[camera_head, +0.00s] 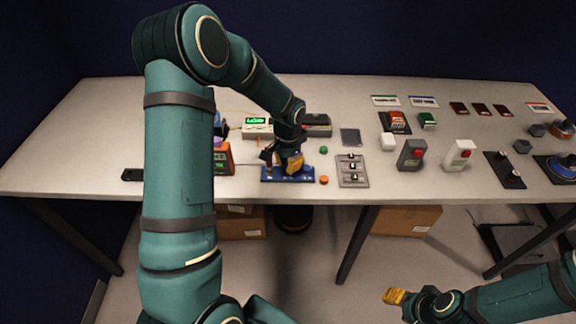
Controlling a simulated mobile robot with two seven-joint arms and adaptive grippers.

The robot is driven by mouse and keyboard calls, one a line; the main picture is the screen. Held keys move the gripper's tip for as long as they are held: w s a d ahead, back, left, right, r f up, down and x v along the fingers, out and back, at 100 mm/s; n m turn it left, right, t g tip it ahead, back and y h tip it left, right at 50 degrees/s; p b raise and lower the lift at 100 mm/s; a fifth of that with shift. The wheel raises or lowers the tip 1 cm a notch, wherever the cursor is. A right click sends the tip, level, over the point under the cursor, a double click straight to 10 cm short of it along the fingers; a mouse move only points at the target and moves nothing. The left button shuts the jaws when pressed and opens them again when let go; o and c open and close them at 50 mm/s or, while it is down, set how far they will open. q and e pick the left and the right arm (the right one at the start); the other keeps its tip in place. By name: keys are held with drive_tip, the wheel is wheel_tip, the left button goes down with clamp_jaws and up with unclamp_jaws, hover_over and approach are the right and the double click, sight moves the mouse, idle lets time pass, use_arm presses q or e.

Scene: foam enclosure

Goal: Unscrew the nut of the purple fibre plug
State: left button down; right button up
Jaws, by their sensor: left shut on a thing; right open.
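My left gripper (282,161) is over a blue base (300,179) at the front middle of the table. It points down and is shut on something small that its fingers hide. The purple fibre plug and its nut cannot be made out; the gripper and my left arm cover much of this area. My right gripper (394,297) is open and empty, low in front of the table and far from the blue base.
An orange-framed device (222,159) is partly behind my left arm. A meter with a green display (257,128) stands behind the base. A grey switch plate (352,170) and an orange button (323,180) are to its right. Push-button boxes (411,155) stand further right.

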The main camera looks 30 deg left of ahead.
use_arm(q)
drive_tip(key=shift+s+f+n, duration=0.1)
drive_tip(key=shift+s+n, duration=0.05)
drive_tip(key=shift+n, duration=0.25)
drive_tip(key=c, duration=0.9)
unclamp_jaws()
drive_tip(key=shift+o, duration=0.2)
drive_tip(key=shift+r, duration=0.45)
wheel_tip(320, 180, up, 11)
drive_tip(key=shift+r, duration=0.1)
